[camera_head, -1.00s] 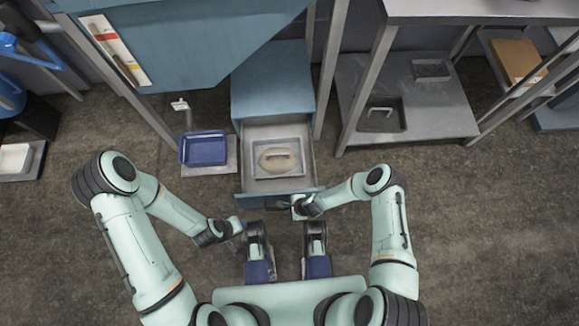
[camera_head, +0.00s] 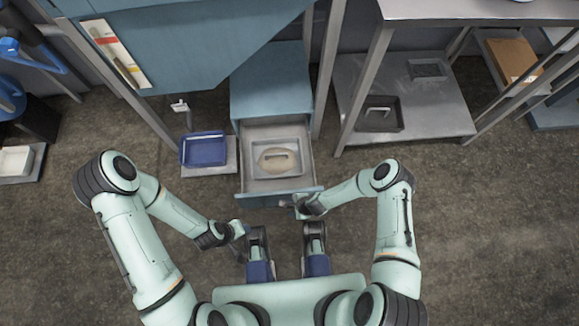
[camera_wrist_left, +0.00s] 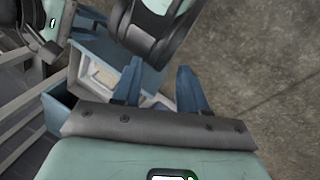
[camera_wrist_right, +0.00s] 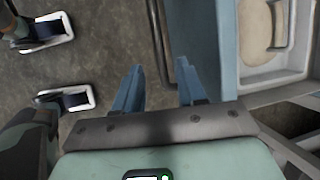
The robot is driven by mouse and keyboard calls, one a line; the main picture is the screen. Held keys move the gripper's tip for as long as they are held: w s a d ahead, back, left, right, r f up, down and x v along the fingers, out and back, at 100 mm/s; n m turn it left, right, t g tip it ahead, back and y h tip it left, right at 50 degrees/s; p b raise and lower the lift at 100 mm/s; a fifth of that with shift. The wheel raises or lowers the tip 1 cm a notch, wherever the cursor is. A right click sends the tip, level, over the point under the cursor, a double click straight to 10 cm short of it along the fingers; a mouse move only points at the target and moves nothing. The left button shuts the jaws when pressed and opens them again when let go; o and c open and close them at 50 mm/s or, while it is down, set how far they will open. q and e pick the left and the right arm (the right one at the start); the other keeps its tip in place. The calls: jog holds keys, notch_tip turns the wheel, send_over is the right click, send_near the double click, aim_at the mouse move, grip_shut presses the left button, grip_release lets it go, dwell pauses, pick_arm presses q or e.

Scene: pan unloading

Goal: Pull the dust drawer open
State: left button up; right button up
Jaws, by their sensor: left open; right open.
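The dust drawer (camera_head: 246,178) is pulled out from the blue cabinet (camera_head: 270,82), its inside in view. My right gripper (camera_head: 284,204) is at the drawer's blue front. In the right wrist view its fingers (camera_wrist_right: 160,72) are open, with the dark handle bar (camera_wrist_right: 158,40) showing between their lines; I cannot tell whether they touch it. My left gripper (camera_head: 240,230) is open and empty, left of and nearer than the drawer front; its fingers show in the left wrist view (camera_wrist_left: 158,72).
A blue tray (camera_head: 204,150) on a grey plate stands left of the drawer. A metal rack (camera_head: 430,115) with a dark pan (camera_head: 379,114) on its low shelf stands to the right. The floor (camera_head: 490,220) at right is clear.

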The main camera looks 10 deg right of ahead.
pick_arm(q)
jog(key=s+d+r+g+p, duration=0.1)
jog(key=s+d+r+p, duration=0.1)
jog(key=s+r, duration=0.2)
jog(key=shift+s+g+h+p, duration=0.3)
jog(key=shift+s+h, duration=0.1)
jog(key=shift+s, duration=0.05)
pick_arm(e)
jog(key=v, duration=1)
pick_arm(q)
jog(key=shift+d, duration=0.1)
